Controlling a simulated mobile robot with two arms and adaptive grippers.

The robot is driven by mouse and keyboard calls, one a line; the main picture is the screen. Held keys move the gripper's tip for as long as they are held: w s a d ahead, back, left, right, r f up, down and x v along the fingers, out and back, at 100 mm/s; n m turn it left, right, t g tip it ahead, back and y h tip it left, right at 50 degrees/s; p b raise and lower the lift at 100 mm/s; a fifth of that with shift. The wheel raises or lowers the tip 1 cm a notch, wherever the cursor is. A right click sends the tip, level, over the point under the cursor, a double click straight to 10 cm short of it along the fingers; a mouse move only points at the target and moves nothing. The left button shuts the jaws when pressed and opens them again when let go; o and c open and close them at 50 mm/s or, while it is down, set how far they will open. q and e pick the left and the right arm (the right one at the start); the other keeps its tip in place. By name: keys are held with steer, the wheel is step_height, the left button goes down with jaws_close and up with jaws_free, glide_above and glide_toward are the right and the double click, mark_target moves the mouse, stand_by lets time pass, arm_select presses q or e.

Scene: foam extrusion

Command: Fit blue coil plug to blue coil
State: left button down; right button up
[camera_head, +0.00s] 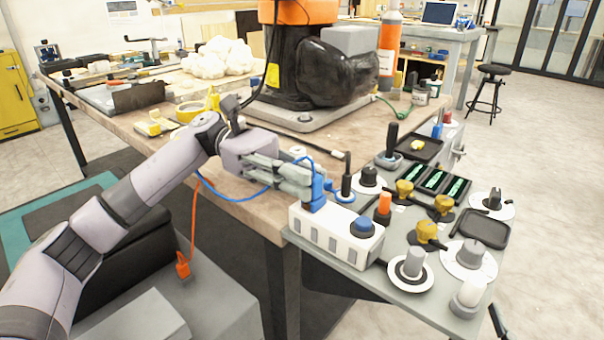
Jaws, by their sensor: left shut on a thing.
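My left gripper (312,183) is shut on the blue plug (318,197). The plug is upright at the back left end of a white block (335,234), and I cannot tell whether it touches the block or sits in it. A blue cable (246,198) loops left from the gripper area past the table edge. A blue knob (363,224) is on the block's right end. A dark post with a blue ring base (345,190) stands just behind the block. I cannot tell which part is the blue coil. My right gripper is not in view.
The grey panel (400,262) is crowded with knobs, yellow fittings (427,231), green displays (434,180) and a black tray (482,229). A large machine base (300,117) stands behind.

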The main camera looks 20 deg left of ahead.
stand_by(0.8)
arm_select(q)
steer(key=c, duration=1.4)
jaws_free()
steer(key=shift+a, duration=0.15)
steer(key=v, duration=1.1)
steer(key=shift+w+a, duration=0.15)
steer(key=shift+a, duration=0.25)
